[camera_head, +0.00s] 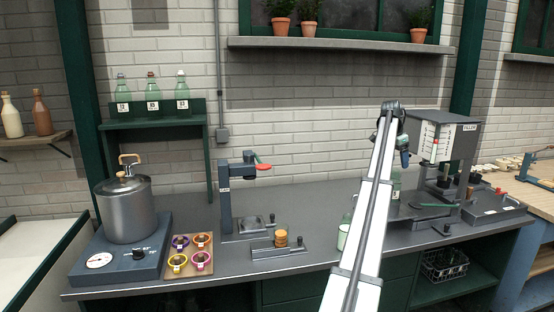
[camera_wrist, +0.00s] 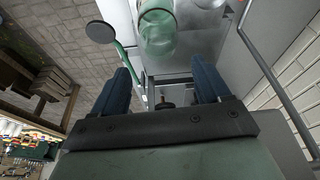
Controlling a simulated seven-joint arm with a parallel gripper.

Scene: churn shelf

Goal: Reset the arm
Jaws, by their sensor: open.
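My gripper (camera_wrist: 163,92) is open in the wrist view, with its two blue fingers apart and nothing held between them. A green glass bottle (camera_wrist: 157,32) shows beyond the fingertips in the wrist view, apart from them. In the head view my white arm rises from the lower middle, and my gripper (camera_head: 404,150) is at its upper end, in front of the filling machine's left side. A greenish bottle (camera_head: 396,186) stands at the filling machine, partly hidden by my arm.
The filling machine (camera_head: 446,135) stands close to the right of my arm. A capping stand (camera_head: 226,196), a metal pot (camera_head: 127,212), colored cups (camera_head: 201,241) and a stack of caps (camera_head: 281,238) stand on the counter (camera_head: 325,195). Bottles (camera_head: 152,92) stand on a green shelf (camera_head: 150,123).

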